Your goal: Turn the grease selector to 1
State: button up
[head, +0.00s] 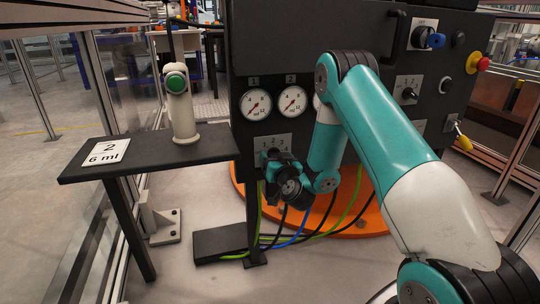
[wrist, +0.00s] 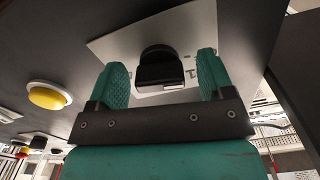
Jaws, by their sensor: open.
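The selector is a black knob (wrist: 155,66) on a pale plate (wrist: 110,42) in the wrist view. A light mark shows on the knob's lower edge. The plate's printing is mostly hidden or unreadable there. My gripper (wrist: 161,65) is open, with one teal finger on each side of the knob and a gap visible at each side.
A card reading 2 and 6 ml (head: 107,152) lies on the black shelf (head: 210,150), beside a pale post with a green button (head: 176,82). Another knob (head: 408,93) and a red stop button (head: 483,63) are at right.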

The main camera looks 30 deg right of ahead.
jog(key=shift+d, duration=0.1)
jog(key=c, duration=0.9)
jog(key=shift+m, duration=0.3)
jog(key=m, duration=0.3)
jog(key=shift+m, duration=2.1)
jog(key=o, duration=0.9)
